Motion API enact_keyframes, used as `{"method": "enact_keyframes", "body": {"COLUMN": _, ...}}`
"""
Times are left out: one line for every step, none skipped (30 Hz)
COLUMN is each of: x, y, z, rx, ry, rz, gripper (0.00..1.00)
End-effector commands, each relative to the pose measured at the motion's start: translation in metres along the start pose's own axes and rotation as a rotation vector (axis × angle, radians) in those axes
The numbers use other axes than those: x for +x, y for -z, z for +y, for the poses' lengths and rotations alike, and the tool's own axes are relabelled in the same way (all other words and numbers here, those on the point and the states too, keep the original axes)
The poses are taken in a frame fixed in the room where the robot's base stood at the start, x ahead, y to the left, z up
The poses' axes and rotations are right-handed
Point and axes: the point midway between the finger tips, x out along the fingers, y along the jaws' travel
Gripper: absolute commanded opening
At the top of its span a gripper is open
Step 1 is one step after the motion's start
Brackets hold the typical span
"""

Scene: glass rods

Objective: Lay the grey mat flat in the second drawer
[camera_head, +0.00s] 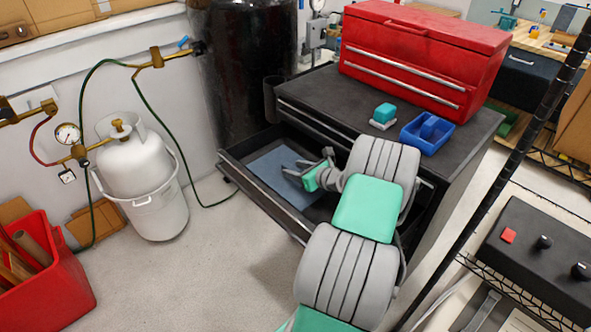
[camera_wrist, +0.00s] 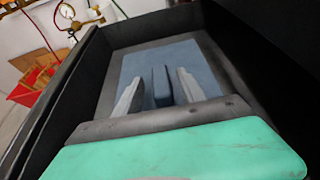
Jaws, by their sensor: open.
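The grey mat (camera_head: 272,165), blue-grey here, lies in the open drawer (camera_head: 262,194) of a black cabinet and looks mostly flat on its floor. It also shows in the wrist view (camera_wrist: 196,58), ahead of the fingers. A closed drawer front shows above the open drawer. My gripper (camera_head: 292,172) is inside the drawer, low over the mat, with its fingers apart. In the wrist view, my gripper (camera_wrist: 157,90) has a darker blue-grey strip between its fingers; I cannot tell whether it is a raised part of the mat. My arm hides the drawer's right part.
A red toolbox (camera_head: 425,52), a teal-topped block (camera_head: 384,114) and a blue tray (camera_head: 428,133) stand on the cabinet top. A white gas cylinder (camera_head: 140,170) stands left of the drawer. A red bin (camera_head: 55,275) is at lower left. A black post rises at right.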

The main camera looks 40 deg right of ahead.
Motion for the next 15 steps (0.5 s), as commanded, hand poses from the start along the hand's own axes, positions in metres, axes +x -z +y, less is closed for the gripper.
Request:
{"method": "enact_keyframes", "body": {"x": 0.0, "y": 0.0, "z": 0.0, "rx": 0.0, "ry": 0.0, "rz": 0.0, "gripper": 0.47}}
{"method": "enact_keyframes", "body": {"x": 0.0, "y": 0.0, "z": 0.0, "rx": 0.0, "ry": 0.0, "rz": 0.0, "gripper": 0.47}}
{"method": "enact_keyframes", "body": {"x": 0.0, "y": 0.0, "z": 0.0, "rx": 0.0, "ry": 0.0, "rz": 0.0, "gripper": 0.47}}
{"method": "enact_keyframes", "body": {"x": 0.0, "y": -0.001, "z": 0.0, "rx": 0.0, "ry": 0.0, "rz": 0.0, "gripper": 0.47}}
{"method": "enact_keyframes", "body": {"x": -0.001, "y": -0.002, "z": 0.0, "rx": -0.001, "ry": 0.0, "rz": 0.0, "gripper": 0.47}}
{"method": "enact_keyframes", "body": {"x": -0.002, "y": -0.004, "z": 0.0, "rx": -0.001, "ry": 0.001, "rz": -0.001, "gripper": 0.47}}
{"method": "enact_keyframes", "body": {"x": -0.005, "y": -0.003, "z": -0.001, "rx": 0.0, "ry": 0.002, "rz": 0.0, "gripper": 0.47}}
{"method": "enact_keyframes", "body": {"x": -0.009, "y": -0.004, "z": -0.002, "rx": 0.0, "ry": 0.003, "rz": -0.001, "gripper": 0.47}}
{"method": "enact_keyframes", "body": {"x": -0.016, "y": -0.003, "z": -0.002, "rx": 0.001, "ry": 0.005, "rz": -0.001, "gripper": 0.47}}
{"method": "enact_keyframes", "body": {"x": -0.022, "y": -0.003, "z": -0.002, "rx": 0.002, "ry": 0.005, "rz": 0.0, "gripper": 0.47}}
{"method": "enact_keyframes", "body": {"x": -0.029, "y": -0.004, "z": -0.002, "rx": 0.002, "ry": 0.006, "rz": 0.0, "gripper": 0.47}}
{"method": "enact_keyframes", "body": {"x": -0.039, "y": -0.004, "z": -0.002, "rx": 0.002, "ry": 0.006, "rz": -0.001, "gripper": 0.47}}
{"method": "enact_keyframes", "body": {"x": -0.048, "y": -0.004, "z": -0.003, "rx": 0.002, "ry": 0.007, "rz": 0.0, "gripper": 0.47}}
{"method": "enact_keyframes", "body": {"x": -0.056, "y": -0.004, "z": -0.003, "rx": 0.003, "ry": 0.007, "rz": 0.0, "gripper": 0.47}}
{"method": "enact_keyframes", "body": {"x": -0.067, "y": -0.004, "z": -0.002, "rx": 0.001, "ry": 0.007, "rz": -0.001, "gripper": 0.47}}
